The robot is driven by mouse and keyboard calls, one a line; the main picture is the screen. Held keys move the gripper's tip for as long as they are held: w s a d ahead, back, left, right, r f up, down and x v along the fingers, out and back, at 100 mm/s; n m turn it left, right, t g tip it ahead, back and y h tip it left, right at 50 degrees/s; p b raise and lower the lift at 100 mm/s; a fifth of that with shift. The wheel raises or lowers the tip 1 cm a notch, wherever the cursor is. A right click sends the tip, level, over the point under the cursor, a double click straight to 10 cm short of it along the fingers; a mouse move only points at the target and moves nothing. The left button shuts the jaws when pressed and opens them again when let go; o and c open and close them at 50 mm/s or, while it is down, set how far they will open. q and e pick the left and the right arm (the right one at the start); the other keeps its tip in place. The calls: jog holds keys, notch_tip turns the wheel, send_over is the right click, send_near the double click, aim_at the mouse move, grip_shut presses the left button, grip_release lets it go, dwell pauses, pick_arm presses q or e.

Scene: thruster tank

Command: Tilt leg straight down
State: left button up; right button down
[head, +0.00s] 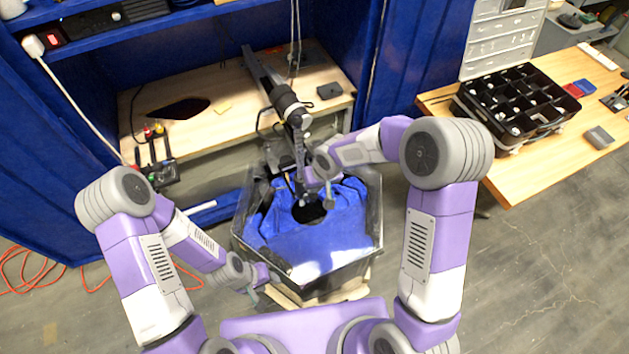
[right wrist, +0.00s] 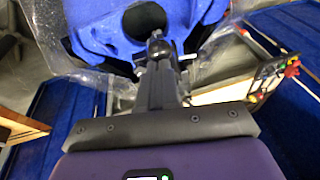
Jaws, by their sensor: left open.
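The black thruster leg (head: 298,125) rises from the back of the clear tank (head: 375,235), its long arm running up and back over the bench. Its lower part is partly hidden by my right arm. The tank is lined with blue cloth, with a dark round opening (head: 308,210) in the middle; the opening also shows in the right wrist view (right wrist: 145,20). My right gripper (head: 328,192) is over the tank, close to the leg; whether it touches it is unclear. In the right wrist view its narrow fingers (right wrist: 158,50) overlap. My left gripper (head: 262,282) is open at the tank's front left rim.
A wooden bench (head: 225,85) with cables and small tools stands behind the tank. A table (head: 545,165) with a black compartment tray (head: 515,100) stands at right. Blue curtains flank the bench. An orange cable (head: 30,275) lies on the floor at left.

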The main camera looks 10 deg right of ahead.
jog(key=w+p+v, duration=0.2)
jog(key=v, duration=1.1)
jog(key=shift+w+a+r, duration=0.25)
jog(key=shift+w+r, duration=0.05)
jog(key=shift+w, duration=0.4)
